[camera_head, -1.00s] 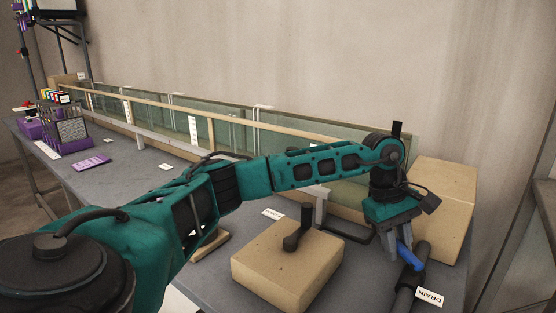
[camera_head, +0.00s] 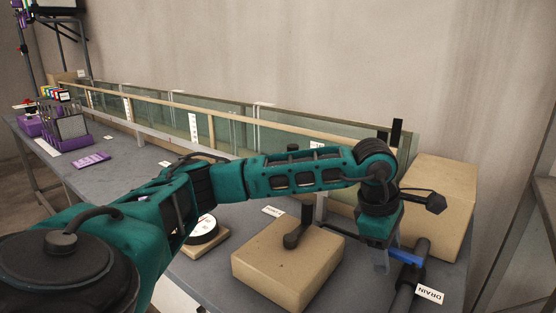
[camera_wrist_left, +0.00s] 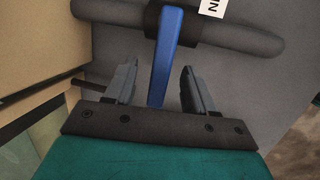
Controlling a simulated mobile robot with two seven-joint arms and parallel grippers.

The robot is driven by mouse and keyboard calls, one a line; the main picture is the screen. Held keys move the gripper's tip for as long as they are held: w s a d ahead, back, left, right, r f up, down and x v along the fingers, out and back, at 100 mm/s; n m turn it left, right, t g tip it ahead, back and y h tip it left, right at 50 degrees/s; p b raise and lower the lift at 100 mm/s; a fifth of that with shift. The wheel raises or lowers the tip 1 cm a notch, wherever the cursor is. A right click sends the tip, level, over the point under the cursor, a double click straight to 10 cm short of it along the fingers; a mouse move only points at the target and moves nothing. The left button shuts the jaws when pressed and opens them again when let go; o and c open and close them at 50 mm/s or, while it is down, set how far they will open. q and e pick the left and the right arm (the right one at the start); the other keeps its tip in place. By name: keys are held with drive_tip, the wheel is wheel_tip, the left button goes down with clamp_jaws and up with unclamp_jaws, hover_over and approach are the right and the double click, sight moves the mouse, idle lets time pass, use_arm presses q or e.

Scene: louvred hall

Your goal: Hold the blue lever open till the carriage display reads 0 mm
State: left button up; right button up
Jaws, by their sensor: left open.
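The blue lever (camera_head: 405,257) sits on a dark drain pipe (camera_head: 406,290) at the right end of the bench. In the left wrist view the lever (camera_wrist_left: 166,55) stands out from a black collar on the pipe (camera_wrist_left: 230,35), and its near end lies between my open fingers. My left gripper (camera_head: 381,266) hangs just left of the lever in the head view. In the wrist view the left gripper (camera_wrist_left: 155,85) is open, with a gap on each side of the lever. I cannot pick out the carriage display for sure. My right gripper is out of view.
A tan block with a black handle (camera_head: 288,262) stands left of the gripper. A larger tan box (camera_head: 440,205) is behind the pipe. A "DRAIN" label (camera_head: 429,294) lies beside it. A long glass channel (camera_head: 235,130) runs along the wall.

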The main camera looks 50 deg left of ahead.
use_arm(q)
drive_tip(key=shift+w+d+p+v, duration=0.15)
drive_tip(key=shift+p+v, duration=0.6)
drive_tip(key=shift+v, duration=0.45)
drive_tip(key=shift+w+d+p+v, duration=0.1)
drive_tip(key=shift+w+p+v, duration=0.1)
drive_tip(key=shift+p+v, duration=0.8)
drive_tip(key=shift+w+d+p+v, duration=0.15)
drive_tip(key=shift+p+v, duration=0.4)
drive_tip(key=shift+v, duration=0.8)
drive_tip(key=shift+a+r, duration=0.1)
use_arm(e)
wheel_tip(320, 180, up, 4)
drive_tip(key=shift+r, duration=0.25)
use_arm(q)
drive_tip(key=shift+r, duration=0.15)
drive_tip(key=p+v, duration=0.1)
drive_tip(key=v, duration=1.1)
drive_tip(key=shift+r, duration=0.35)
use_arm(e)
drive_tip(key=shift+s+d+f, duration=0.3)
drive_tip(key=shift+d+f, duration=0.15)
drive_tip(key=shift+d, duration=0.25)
use_arm(q)
drive_tip(key=shift+s, duration=0.15)
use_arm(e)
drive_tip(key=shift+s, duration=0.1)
